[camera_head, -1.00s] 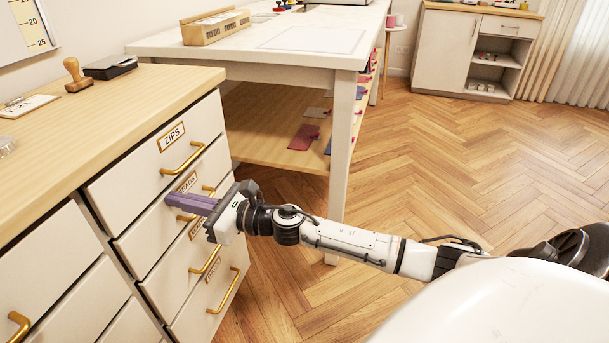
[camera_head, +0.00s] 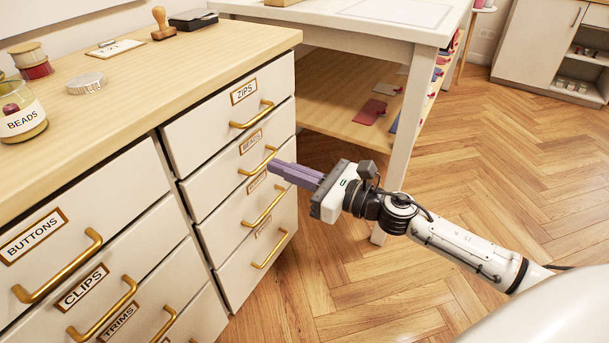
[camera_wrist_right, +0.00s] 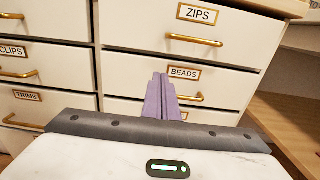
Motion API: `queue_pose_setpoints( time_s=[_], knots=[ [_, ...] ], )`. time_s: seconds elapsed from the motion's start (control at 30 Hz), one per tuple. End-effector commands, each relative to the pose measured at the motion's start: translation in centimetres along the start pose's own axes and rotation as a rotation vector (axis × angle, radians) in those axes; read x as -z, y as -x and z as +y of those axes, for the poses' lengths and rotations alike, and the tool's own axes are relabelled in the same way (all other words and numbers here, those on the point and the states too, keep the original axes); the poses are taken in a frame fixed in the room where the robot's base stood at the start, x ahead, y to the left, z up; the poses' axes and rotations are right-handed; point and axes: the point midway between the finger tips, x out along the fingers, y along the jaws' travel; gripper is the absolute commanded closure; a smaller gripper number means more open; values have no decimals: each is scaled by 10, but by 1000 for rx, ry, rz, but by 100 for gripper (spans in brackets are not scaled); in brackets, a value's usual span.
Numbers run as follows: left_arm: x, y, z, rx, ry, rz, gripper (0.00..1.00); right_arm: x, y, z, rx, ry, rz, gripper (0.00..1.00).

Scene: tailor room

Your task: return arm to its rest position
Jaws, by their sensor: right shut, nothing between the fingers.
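My right arm reaches in from the right in the head view. Its right gripper (camera_head: 272,168) has purple fingers pressed together with nothing between them. The fingertips point at the drawer cabinet, close to the handle of the BEADS drawer (camera_head: 208,185); I cannot tell whether they touch it. In the right wrist view the shut fingers (camera_wrist_right: 161,80) stand in front of the BEADS drawer, left of its handle. That drawer looks closed. My left gripper is not in view.
The cabinet (camera_head: 180,75) has several labelled drawers, all looking closed. A beads jar (camera_head: 22,112), a metal tin (camera_head: 86,83) and a wooden stamp (camera_head: 161,24) stand on top. A white table (camera_head: 420,25) stands behind. The wooden floor (camera_head: 490,160) to the right is clear.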

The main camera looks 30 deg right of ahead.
Motion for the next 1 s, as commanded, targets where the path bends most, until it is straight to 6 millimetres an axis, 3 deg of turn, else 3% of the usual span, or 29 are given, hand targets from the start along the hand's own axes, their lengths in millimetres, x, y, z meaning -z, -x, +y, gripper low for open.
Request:
queue_pose_setpoints(
  time_s=[0.1,0.3,0.57,0.67,0.77,0.87,1.0],
  knots=[
    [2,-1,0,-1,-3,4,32,2,19,1,-1,-1,3,100],
    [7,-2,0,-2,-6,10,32,1,36,1,-1,-2,2,100],
    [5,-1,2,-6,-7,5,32,0,40,1,0,-6,0,100],
    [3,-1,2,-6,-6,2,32,-1,41,0,42,-93,-17,100],
    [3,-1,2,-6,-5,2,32,-2,45,-7,157,-336,-60,100],
    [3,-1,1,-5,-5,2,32,9,58,-18,338,-726,-126,100],
    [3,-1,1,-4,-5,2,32,51,96,-21,643,-1339,-224,100]
  ],
)
